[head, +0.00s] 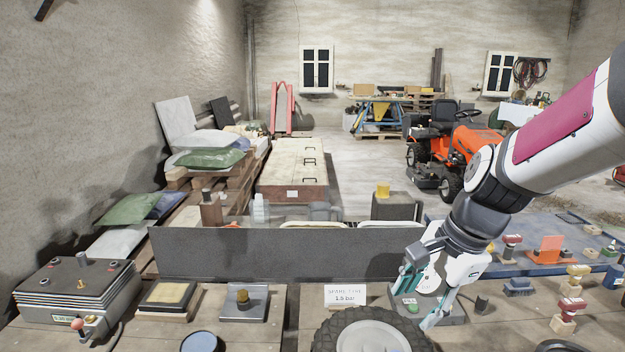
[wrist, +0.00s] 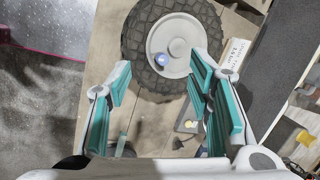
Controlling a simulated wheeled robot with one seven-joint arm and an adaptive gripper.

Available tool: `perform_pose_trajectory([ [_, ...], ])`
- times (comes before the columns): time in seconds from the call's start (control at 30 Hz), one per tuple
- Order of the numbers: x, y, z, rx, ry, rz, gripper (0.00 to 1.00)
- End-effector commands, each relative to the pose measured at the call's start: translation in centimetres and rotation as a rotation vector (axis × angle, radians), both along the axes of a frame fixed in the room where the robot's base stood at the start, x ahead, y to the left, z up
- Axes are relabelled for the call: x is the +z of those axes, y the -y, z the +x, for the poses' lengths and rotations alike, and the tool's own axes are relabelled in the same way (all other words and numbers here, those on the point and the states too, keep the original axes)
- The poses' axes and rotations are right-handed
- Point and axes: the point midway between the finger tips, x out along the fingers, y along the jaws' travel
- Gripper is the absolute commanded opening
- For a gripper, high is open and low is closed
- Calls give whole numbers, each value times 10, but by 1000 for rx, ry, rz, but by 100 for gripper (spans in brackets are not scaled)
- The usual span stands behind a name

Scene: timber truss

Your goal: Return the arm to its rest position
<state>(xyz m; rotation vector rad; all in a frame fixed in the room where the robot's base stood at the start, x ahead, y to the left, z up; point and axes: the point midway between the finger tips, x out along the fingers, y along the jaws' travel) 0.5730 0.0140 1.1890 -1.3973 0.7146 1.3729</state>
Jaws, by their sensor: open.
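My gripper (head: 424,292) hangs over the right middle of the workbench in the head view, pointing down, with its fingers spread and nothing between them. My arm (head: 545,145) reaches in from the upper right. In the wrist view my gripper (wrist: 160,100) shows its two teal-padded fingers wide apart. A wheel with a black tyre (head: 328,340) and grey hub lies on the bench, just left of and nearer than the gripper. The wheel also shows in the wrist view (wrist: 140,75), beyond the fingertips. Part of a grey-based item with a green button (head: 412,307) is hidden behind the fingers.
A low dark panel (head: 270,252) stands along the bench's back edge. A card sign (head: 345,295) stands behind the wheel. An orange mower (head: 465,150) stands on the floor behind.

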Motion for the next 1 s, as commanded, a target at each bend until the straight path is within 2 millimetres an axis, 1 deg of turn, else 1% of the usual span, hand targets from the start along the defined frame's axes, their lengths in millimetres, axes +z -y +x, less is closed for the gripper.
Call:
perform_pose_trajectory([
  [0.03,15,0,-12,81,48,-12,47],
  [0.1,30,-1,-28,210,106,-45,47],
  [0.3,66,1,-77,566,267,-197,47],
  [0.4,78,3,-102,734,331,-300,47],
  [0.5,86,7,-123,879,377,-410,47],
  [0.6,90,10,-139,992,399,-502,47],
  [0.7,92,12,-148,1063,409,-568,47],
  [0.8,93,14,-153,1098,410,-600,47],
  [1.0,93,14,-154,1108,409,-606,47],
])
